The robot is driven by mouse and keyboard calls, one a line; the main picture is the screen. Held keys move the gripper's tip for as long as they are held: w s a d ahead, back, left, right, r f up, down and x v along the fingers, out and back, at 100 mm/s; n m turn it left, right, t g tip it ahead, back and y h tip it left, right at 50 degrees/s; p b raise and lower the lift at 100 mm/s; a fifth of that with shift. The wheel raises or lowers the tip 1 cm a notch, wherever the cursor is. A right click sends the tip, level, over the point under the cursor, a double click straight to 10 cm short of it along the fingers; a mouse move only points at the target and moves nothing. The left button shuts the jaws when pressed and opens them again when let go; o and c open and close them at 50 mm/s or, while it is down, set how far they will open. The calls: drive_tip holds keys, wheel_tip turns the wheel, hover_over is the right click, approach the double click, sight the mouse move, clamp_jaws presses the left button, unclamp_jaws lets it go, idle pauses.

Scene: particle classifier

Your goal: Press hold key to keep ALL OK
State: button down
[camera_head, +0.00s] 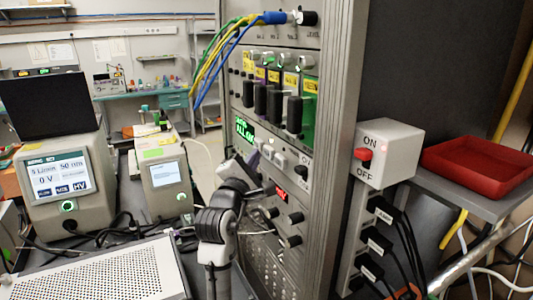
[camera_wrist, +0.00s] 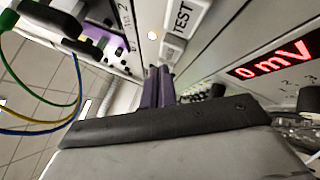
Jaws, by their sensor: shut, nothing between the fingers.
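A green display (camera_head: 245,131) on the instrument rack reads ALL OK. Just below and right of it is a row of pale keys (camera_head: 279,159); their labels are too small to read in the head view, so I cannot tell which is the hold key. My gripper (camera_head: 254,160) is at the left end of this row, its purple fingertips shut and empty. In the wrist view the fingers (camera_wrist: 159,72) point up toward a pale key (camera_wrist: 172,49) beside a key marked TEST (camera_wrist: 186,18). I cannot tell whether the fingertips touch a key.
A red-lit display (camera_wrist: 272,58) reading 0 mV sits right of the fingers, with knobs below. Blue, yellow and green cables (camera_head: 218,55) hang at the rack's upper left. An ON/OFF switch box (camera_head: 396,150) and a red tray (camera_head: 478,168) stand right of the rack.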

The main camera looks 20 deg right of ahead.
drive_tip(key=shift+a, duration=2.55)
